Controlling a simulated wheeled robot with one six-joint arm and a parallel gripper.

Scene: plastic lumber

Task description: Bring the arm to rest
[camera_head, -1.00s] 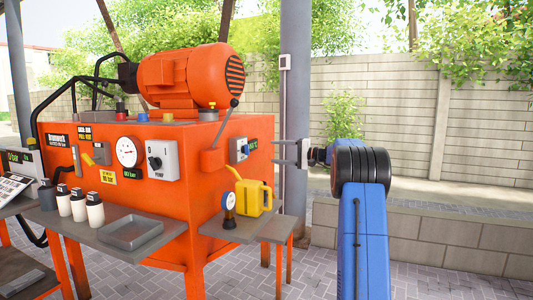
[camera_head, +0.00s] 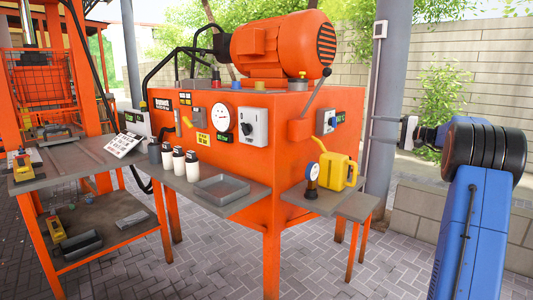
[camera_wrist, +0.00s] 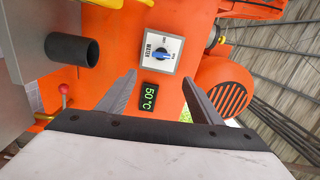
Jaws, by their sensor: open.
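My gripper (camera_head: 385,131) is at the right of the head view, its two grey fingers pointing left toward the orange machine (camera_head: 262,140). The fingers are apart with nothing between them. In the wrist view my gripper (camera_wrist: 160,88) is also open and empty. Past its fingers are a white plate with a blue knob (camera_wrist: 163,57) and a display reading 50 °C (camera_wrist: 149,95). The gripper appears apart from the machine. My blue arm (camera_head: 470,235) rises at the right edge of the head view.
A yellow can (camera_head: 342,170) and a gauge (camera_head: 312,178) stand on the right shelf (camera_head: 330,201). A grey tray (camera_head: 221,189) and several bottles (camera_head: 179,163) are on the front shelf. A post (camera_head: 388,70) stands behind the gripper. The paved floor in front is clear.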

